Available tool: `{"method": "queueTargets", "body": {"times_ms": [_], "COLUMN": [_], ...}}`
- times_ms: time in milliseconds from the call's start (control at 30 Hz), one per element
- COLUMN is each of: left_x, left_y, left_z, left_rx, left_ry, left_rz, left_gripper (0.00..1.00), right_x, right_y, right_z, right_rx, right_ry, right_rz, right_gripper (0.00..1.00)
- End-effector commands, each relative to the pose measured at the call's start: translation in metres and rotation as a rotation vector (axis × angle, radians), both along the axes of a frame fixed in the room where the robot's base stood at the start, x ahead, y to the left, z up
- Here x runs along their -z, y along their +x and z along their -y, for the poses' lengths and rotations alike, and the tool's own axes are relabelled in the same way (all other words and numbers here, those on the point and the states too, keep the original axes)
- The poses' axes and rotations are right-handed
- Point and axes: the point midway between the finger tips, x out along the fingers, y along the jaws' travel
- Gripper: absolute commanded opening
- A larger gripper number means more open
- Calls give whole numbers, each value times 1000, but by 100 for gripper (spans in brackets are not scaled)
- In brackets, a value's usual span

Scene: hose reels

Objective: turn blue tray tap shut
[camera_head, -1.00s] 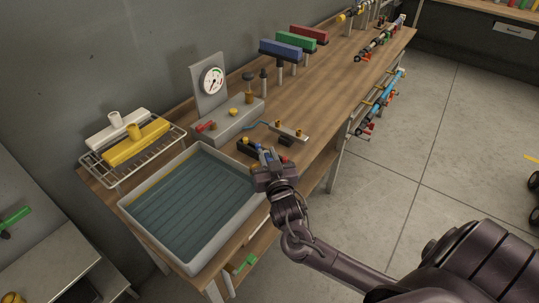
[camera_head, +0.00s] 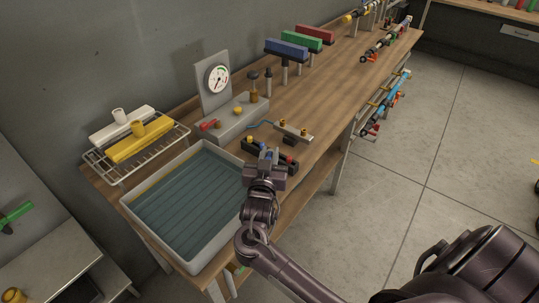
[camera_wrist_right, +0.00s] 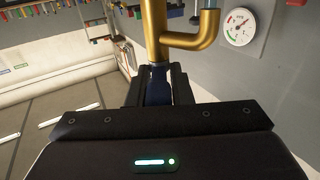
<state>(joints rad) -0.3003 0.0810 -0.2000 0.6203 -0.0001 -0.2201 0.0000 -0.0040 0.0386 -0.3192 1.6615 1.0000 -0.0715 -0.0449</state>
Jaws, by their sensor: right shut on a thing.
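My right gripper (camera_head: 266,160) is over the dark block (camera_head: 250,147) at the right corner of the water tray. It is shut on the blue tap handle (camera_head: 269,153), which shows just beyond the fingers. In the right wrist view the dark blue handle (camera_wrist_right: 157,88) sits between the two black fingers (camera_wrist_right: 158,82). The brass tap body (camera_wrist_right: 156,25) rises just beyond it, with a side spout bending to the right. The fingers and wrist hide part of the handle and block. My left gripper is not in view.
The grey water tray (camera_head: 207,262) is left of my gripper. A metal bar with brass fittings (camera_head: 293,131) lies behind it, and a grey gauge stand (camera_head: 206,97) is farther back. A wire rack (camera_head: 178,140) holds white and yellow pieces. The bench (camera_head: 320,95) has clear wood toward the right.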

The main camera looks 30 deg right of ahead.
Motion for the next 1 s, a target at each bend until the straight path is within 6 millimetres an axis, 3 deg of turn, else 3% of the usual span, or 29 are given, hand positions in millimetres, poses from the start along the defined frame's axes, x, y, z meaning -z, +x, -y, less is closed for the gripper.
{"method": "queueTargets", "body": {"times_ms": [133,167,300,667,1000], "left_x": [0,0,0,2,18], "left_y": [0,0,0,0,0], "left_z": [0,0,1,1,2], "left_rx": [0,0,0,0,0], "left_ry": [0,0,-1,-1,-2], "left_rz": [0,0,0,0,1], "left_gripper": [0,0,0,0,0], "right_x": [-1,-1,-1,1,2], "right_y": [0,0,0,-4,-46], "right_z": [0,0,0,-3,-37], "right_rx": [0,0,-1,-2,-2], "right_ry": [0,0,0,2,4], "right_rz": [2,2,2,1,2], "right_gripper": [0,21,39,40,40]}}
